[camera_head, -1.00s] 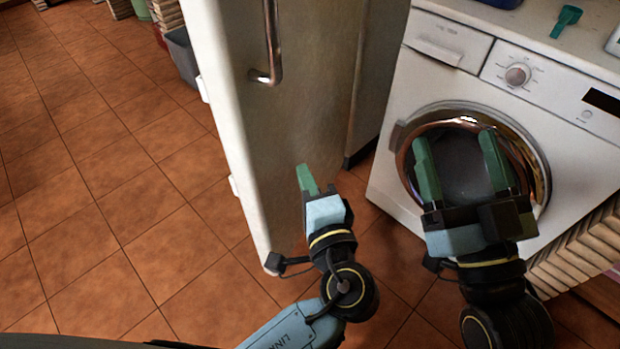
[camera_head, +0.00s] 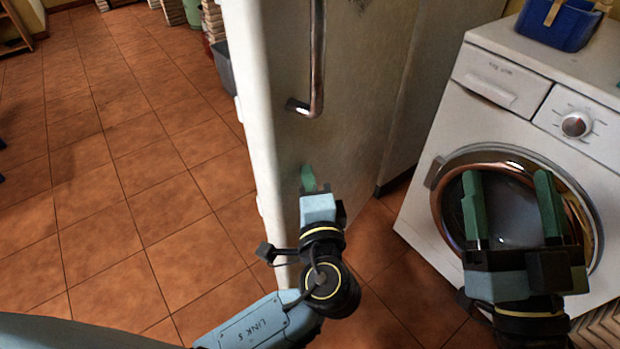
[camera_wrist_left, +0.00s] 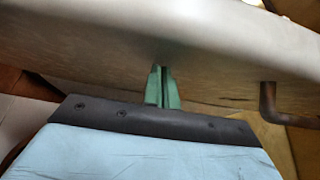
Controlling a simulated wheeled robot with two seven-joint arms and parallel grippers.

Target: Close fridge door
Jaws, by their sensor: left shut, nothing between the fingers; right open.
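The fridge door (camera_head: 345,130) is a tall off-white panel with a metal bar handle (camera_head: 318,60). It stands swung out, its edge turned toward me, with the pale fridge body side (camera_head: 430,85) behind it to the right. My left gripper (camera_head: 308,178) is shut and empty, its green fingertips at the door's face below the handle. In the left wrist view the shut fingers (camera_wrist_left: 161,85) reach the door surface (camera_wrist_left: 110,60), and the handle (camera_wrist_left: 267,105) is to their right. I cannot tell if they press on it. My right gripper (camera_head: 508,205) is open and empty, before the washing machine.
The white washing machine (camera_head: 420,215) stands right of the fridge, with a blue container (camera_head: 560,25) on top. A grey bin (camera_head: 222,65) is behind the door at the left. The tiled floor (camera_head: 110,170) at left is clear.

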